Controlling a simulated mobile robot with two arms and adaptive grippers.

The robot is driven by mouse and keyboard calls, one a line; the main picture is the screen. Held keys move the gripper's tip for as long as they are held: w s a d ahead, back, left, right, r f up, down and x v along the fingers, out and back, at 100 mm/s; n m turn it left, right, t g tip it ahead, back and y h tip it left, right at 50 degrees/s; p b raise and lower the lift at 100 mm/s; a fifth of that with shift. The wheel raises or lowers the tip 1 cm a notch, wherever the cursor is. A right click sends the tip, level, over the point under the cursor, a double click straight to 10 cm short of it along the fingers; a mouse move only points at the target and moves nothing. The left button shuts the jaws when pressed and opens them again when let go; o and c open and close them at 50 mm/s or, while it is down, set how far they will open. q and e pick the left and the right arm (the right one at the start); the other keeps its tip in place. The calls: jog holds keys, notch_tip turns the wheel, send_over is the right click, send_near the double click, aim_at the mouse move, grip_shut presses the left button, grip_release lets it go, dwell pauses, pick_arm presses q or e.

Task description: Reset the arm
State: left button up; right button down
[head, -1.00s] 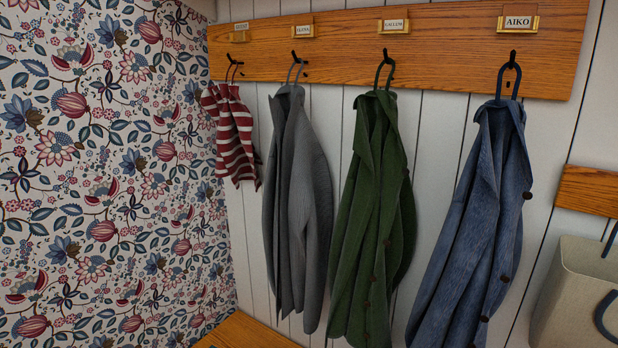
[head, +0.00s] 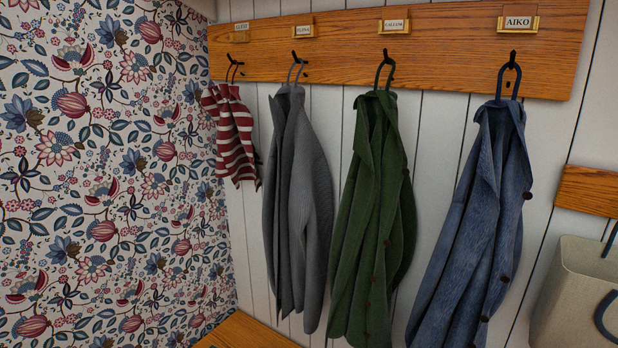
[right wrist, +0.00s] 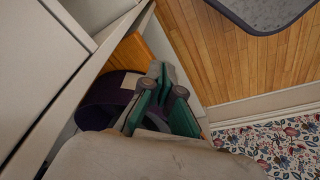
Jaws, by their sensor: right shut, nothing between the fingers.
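My right gripper (right wrist: 165,90) shows in the right wrist view with green fingers and dark round joints. It is shut with nothing held. A dark purple curved thing (right wrist: 98,105) lies behind and beside the fingers in that view; I cannot tell what it is or whether they touch. Neither gripper shows in the head view, and my left gripper is in no view.
A wooden rail (head: 400,40) carries name plates and hooks. A striped red garment (head: 232,135), a grey coat (head: 298,200), a green coat (head: 372,220) and a blue coat (head: 475,220) hang there. A beige bag (head: 575,295) is at right. Patterned wallpaper (head: 100,180) covers the left.

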jog(key=s+d+f+g, duration=0.1)
jog(key=s+d+f, duration=0.2)
jog(key=s+f, duration=1.5)
jog(key=shift+f+g, duration=0.3)
jog(key=shift+f, duration=0.65)
jog(key=shift+d, duration=0.1)
